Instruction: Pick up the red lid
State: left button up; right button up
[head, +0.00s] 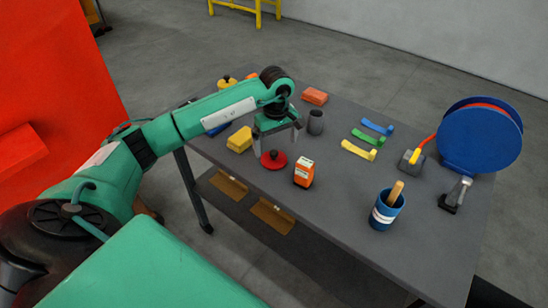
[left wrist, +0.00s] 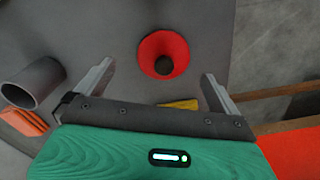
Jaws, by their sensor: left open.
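The red lid (head: 273,160) is a round red disc with a dark knob, lying on the grey table (head: 330,200) near its front left edge. In the left wrist view the lid (left wrist: 150,48) shows ahead of the fingers, roughly centred between them, with its dark knob facing the camera. My left gripper (head: 278,146) is above the table over the lid's area, pointing down. In the left wrist view its two fingers (left wrist: 160,78) are spread wide with nothing between them. My right gripper is not in view.
A blue cup (head: 386,210) and a blue reel (head: 478,138) stand farther right.

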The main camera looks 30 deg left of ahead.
aim_at(274, 152)
pick_arm(q)
jog(key=f, duration=0.1)
jog(key=f+p, duration=0.1)
jog(key=f, duration=0.2)
jog(key=shift+s+a+p, duration=0.2)
jog(key=shift+s+p, duration=0.05)
jog(key=shift+p, duration=0.05)
jog(key=shift+f, duration=0.35)
jog(key=c, duration=1.1)
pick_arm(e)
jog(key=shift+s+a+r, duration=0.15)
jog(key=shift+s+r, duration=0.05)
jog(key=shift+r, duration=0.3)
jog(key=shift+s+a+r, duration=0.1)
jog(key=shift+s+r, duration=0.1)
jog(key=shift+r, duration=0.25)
